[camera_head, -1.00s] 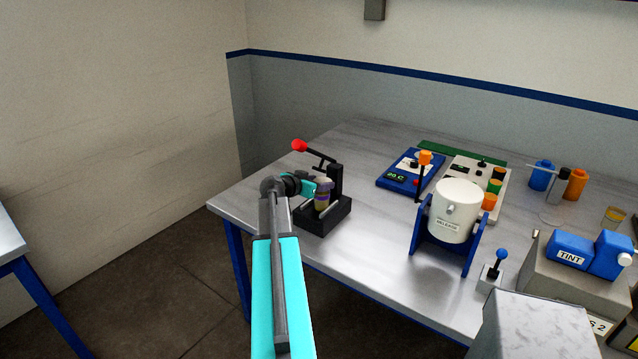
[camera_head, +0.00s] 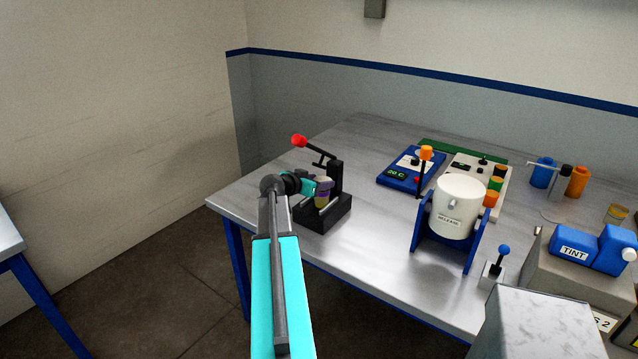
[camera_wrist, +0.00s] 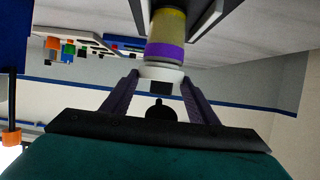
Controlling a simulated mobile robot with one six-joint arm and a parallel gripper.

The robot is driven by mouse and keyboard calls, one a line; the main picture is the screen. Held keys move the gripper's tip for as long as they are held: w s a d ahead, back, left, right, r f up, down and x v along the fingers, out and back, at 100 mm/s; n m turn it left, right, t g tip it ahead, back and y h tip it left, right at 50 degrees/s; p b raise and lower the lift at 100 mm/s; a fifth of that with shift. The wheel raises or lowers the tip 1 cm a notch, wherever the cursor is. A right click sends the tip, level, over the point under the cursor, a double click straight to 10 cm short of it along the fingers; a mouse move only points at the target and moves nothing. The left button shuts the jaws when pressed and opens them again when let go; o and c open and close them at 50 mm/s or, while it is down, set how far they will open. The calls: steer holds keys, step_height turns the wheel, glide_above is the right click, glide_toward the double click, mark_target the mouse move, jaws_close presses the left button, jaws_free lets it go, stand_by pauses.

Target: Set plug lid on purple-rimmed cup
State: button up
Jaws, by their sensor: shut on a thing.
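The purple-rimmed cup (camera_head: 322,201) stands in a black press fixture (camera_head: 337,214) at the table's front left corner. The wrist view is upside down and shows the cup's yellowish body (camera_wrist: 166,24) and purple band (camera_wrist: 164,50). The white plug lid (camera_wrist: 161,73) is between my fingertips, lined up with the cup's rim. It looks against or very near the rim; I cannot tell whether it is fully seated. My gripper (camera_wrist: 160,82) is shut on the lid. In the head view my gripper (camera_head: 318,184) partly hides the cup's top and the lid.
The press's red-knobbed lever (camera_head: 299,140) is raised close beside my gripper. A white drum labelled RELEASE (camera_head: 459,205) in a blue stand, a blue device with a display (camera_head: 401,174) and a tint dispenser (camera_head: 576,250) stand to the right. The table between press and drum is clear.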

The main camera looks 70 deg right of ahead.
steer(key=o, duration=1)
steer(key=shift+r+p, duration=0.15)
steer(key=shift+p, duration=0.15)
steer(key=shift+r+p, duration=0.55)
steer(key=shift+p, duration=0.4)
steer(key=b+v, duration=0.4)
steer(key=v, duration=0.8)
steer(key=shift+f, duration=0.2)
